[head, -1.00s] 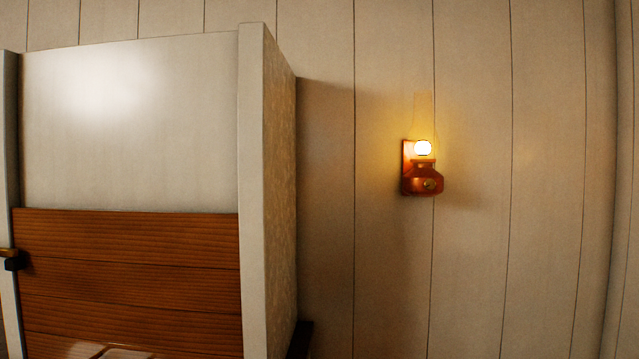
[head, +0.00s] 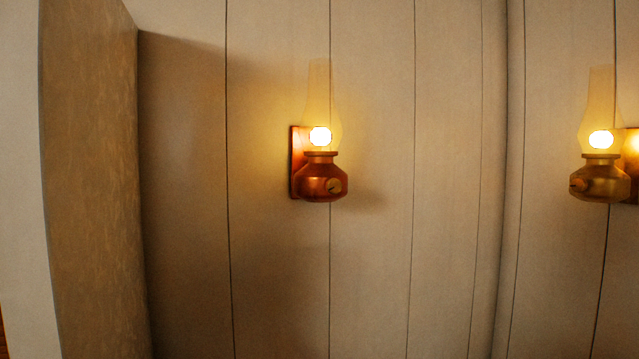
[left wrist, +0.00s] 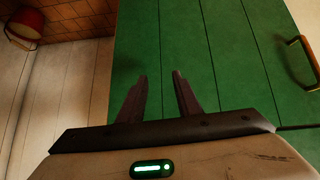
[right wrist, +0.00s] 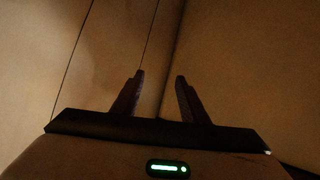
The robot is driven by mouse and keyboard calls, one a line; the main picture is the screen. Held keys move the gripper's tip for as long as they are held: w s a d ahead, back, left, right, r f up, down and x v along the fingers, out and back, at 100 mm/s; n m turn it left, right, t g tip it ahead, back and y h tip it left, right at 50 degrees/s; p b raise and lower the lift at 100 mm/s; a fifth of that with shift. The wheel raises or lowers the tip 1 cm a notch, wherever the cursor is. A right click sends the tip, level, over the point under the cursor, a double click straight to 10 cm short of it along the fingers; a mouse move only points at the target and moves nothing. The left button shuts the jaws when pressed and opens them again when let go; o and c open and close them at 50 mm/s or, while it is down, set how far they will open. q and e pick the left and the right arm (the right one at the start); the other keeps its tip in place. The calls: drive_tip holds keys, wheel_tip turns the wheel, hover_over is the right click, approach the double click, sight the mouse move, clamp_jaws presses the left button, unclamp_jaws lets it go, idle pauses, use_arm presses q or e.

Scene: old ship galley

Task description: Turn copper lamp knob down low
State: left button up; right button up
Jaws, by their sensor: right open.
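A copper lamp (head: 321,181) hangs on the plank wall in the middle of the head view. It has a reddish body, a tall glass chimney and a bright glowing flame. Its small round knob (head: 334,186) sits on the front of the body. My left gripper (left wrist: 160,82) shows in the left wrist view, open and empty, in front of a green panel. My right gripper (right wrist: 159,78) shows in the right wrist view, open and empty, facing dim bare wall. Neither gripper is in the head view, and neither wrist view shows the copper lamp.
A second, brass-coloured lamp (head: 600,183) is lit on the wall at the right. A pale partition (head: 90,180) juts out at the left. The left wrist view shows a green panel (left wrist: 235,55) with a brass handle (left wrist: 303,60) and a red bucket-like object (left wrist: 25,22).

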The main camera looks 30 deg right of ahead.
drive_tip(key=w+d+r+t+h, duration=0.15)
drive_tip(key=w+r, duration=0.25)
drive_tip(key=r, duration=0.5)
drive_tip(key=w+d+r+t, duration=0.1)
drive_tip(key=w+d+r, duration=0.15)
drive_tip(key=r, duration=0.65)
drive_tip(key=d+r+m+t+h+p, duration=0.1)
drive_tip(key=d+r, duration=0.1)
drive_tip(key=r, duration=0.9)
drive_tip(key=d+r+t+h, duration=0.1)
drive_tip(key=d+r, duration=0.1)
drive_tip(key=r, duration=0.9)
drive_tip(key=m+t+h+p, duration=0.2)
drive_tip(key=p, duration=0.5)
approach(335, 186)
use_arm(q)
wheel_tip(335, 186, up, 6)
drive_tip(key=s, duration=0.1)
drive_tip(key=shift+a+b, duration=0.2)
drive_tip(key=shift+b, duration=0.25)
use_arm(e)
drive_tip(key=x, duration=0.8)
drive_tip(key=shift+w, duration=0.1)
drive_tip(key=shift+c, duration=0.4)
clamp_jaws()
use_arm(q)
drive_tip(key=shift+s, duration=0.15)
